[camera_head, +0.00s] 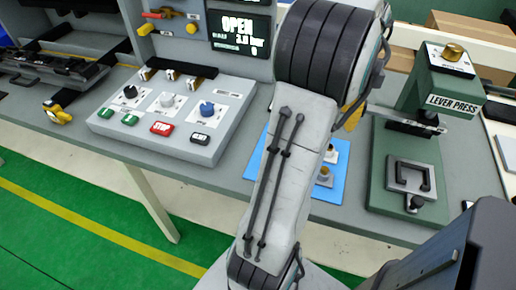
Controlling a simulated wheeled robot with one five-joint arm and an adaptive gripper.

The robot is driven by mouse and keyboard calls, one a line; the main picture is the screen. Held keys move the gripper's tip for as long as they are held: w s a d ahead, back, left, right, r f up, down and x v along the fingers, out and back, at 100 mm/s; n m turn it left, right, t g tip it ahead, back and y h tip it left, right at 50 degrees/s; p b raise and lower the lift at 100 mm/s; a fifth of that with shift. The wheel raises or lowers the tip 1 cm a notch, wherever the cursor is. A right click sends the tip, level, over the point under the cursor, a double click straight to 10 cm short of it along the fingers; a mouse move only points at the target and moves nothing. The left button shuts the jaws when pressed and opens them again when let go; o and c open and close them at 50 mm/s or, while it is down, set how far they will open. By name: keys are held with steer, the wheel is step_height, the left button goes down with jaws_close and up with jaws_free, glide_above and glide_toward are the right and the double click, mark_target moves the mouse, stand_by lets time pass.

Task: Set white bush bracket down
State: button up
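My arm runs up the middle of the head view, and my gripper does not show. A blue mat (341,177) lies on the grey bench, mostly hidden behind my arm. To the right of my arm, a small whitish part (332,154) and a grey part with a brass-coloured round top (324,178) show on the mat. Either could be the white bush bracket; they are too small and partly covered to tell. Whether my gripper holds anything is hidden.
A green lever press (395,160) stands on the bench at right. Yellow-black clips (57,113) lie at far left. Bare bench (225,172) shows left of the mat.

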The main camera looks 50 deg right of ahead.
steer(key=w+a+r+n+t+h, duration=0.1)
steer(key=w+a+r+n, duration=0.1)
steer(key=w+a+n, duration=1.4)
steer(key=s+a+f+n+t+y, duration=0.1)
steer(key=s+a+f+n+t, duration=0.1)
steer(key=a+n, duration=1.7)
steer(key=shift+s+a+f+n, duration=0.3)
steer(key=shift+s+a+f, duration=0.35)
steer(key=shift+a, duration=0.25)
